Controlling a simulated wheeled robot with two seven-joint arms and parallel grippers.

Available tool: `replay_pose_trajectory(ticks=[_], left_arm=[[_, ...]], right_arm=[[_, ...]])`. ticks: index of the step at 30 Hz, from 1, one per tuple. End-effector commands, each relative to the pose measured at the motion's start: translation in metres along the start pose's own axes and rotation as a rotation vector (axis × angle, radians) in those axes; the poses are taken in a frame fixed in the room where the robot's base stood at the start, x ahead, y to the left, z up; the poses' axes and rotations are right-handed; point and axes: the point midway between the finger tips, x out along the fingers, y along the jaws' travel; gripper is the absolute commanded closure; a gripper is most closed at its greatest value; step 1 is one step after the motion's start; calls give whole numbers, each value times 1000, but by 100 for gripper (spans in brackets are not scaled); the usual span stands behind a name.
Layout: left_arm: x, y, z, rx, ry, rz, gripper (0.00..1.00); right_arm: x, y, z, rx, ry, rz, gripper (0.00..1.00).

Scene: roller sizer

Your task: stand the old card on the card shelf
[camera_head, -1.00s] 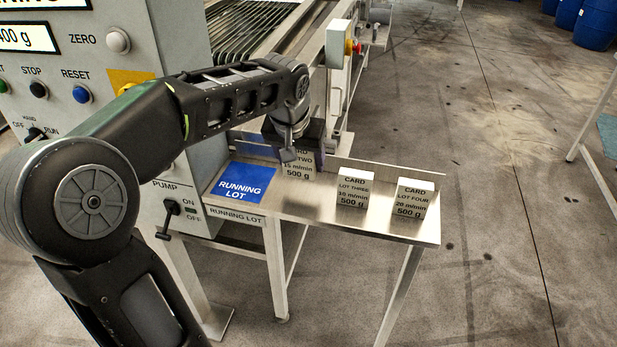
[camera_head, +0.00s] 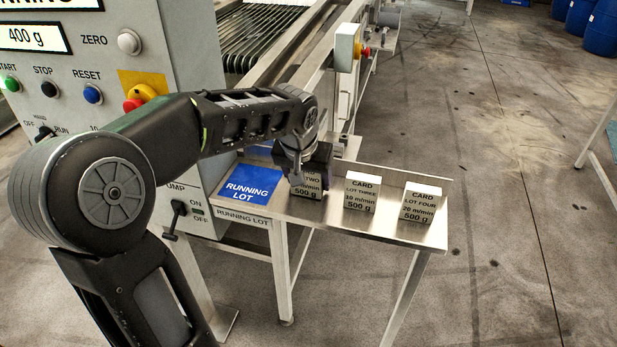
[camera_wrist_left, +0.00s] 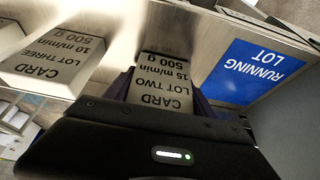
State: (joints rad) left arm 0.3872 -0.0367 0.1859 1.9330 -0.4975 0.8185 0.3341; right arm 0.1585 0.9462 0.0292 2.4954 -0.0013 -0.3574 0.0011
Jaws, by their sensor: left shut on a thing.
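The lot two card (camera_head: 308,192) stands on the steel card shelf (camera_head: 330,220), between the blue running lot plate and the lot three card. My left gripper (camera_head: 306,172) is at its upper part, shut on it. In the left wrist view the lot two card (camera_wrist_left: 160,82) sits between the fingers, its print readable as LOT TWO, 15 m/min, 500 g. The lower edge of the card appears at the shelf surface; whether it bears on the shelf I cannot tell. My right gripper is not in view.
The lot three card (camera_head: 361,192) and lot four card (camera_head: 422,202) stand to the right on the shelf. The blue running lot plate (camera_head: 253,186) lies bare at the left. The control panel (camera_head: 150,60) rises close behind my left arm.

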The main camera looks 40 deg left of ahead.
Motion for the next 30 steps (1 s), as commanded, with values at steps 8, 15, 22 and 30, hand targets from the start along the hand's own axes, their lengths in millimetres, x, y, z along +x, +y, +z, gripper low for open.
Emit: replay_pose_trajectory(ticks=[8, 15, 22, 30], left_arm=[[2, 0, 1, 0, 0, 0, 23], [2, 0, 1, 0, 0, 0, 15], [-3, 0, -1, 0, 0, 0, 15], [-42, 0, -2, 0, 5, 0, 15]], right_arm=[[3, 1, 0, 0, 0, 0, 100], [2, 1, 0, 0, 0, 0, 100], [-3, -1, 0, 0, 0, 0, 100], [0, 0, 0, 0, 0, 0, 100]])
